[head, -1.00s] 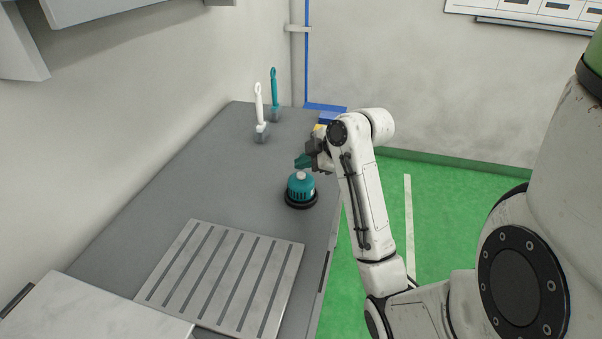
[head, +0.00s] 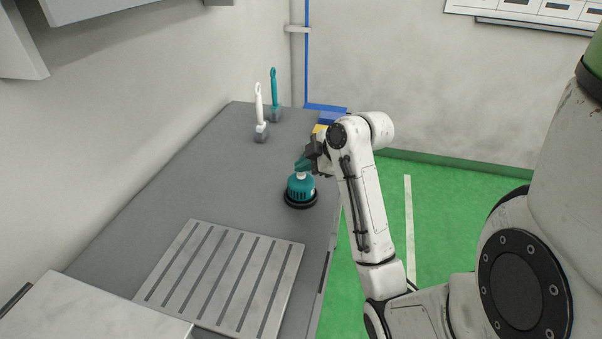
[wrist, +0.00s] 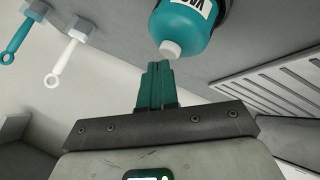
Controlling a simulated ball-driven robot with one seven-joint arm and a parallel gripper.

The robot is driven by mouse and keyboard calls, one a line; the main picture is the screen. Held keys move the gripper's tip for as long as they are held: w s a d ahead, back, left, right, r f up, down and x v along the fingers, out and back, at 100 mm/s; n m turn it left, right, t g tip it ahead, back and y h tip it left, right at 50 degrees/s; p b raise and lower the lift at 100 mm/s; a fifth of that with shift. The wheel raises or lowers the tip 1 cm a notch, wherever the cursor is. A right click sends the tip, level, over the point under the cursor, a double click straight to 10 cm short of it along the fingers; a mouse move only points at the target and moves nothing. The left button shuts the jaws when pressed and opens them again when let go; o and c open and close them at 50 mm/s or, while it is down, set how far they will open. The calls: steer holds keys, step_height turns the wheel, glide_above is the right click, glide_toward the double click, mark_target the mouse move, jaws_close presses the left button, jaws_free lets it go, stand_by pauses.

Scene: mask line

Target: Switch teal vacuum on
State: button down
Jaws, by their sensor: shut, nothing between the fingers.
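The teal vacuum (head: 301,189) is a small round canister on a black base, standing on the grey worktop. A pale knob (wrist: 171,49) sits on its top. In the wrist view the vacuum (wrist: 185,22) shows at the top, with part of a "VAC" label. My gripper (head: 302,164) is just above the vacuum in the head view, its teal fingers partly covering the knob. In the wrist view my gripper (wrist: 157,68) is shut and empty. Its fingertips point at the knob and are very close to it; I cannot tell whether they touch.
A white brush-like tool (head: 260,110) and a teal one (head: 274,95) stand upright in grey holders at the back of the worktop (head: 170,180). A slotted plate (head: 222,275) lies in front of the vacuum. Blue and yellow items lie behind my arm.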

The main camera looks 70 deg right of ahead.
mark_target(304, 175)
steer(key=shift+f, duration=0.3)
steer(key=shift+r, duration=0.15)
stand_by(0.3)
steer(key=shift+r+p, duration=0.65)
steer(key=shift+r+p, duration=2.6)
steer(key=shift+r, duration=0.4)
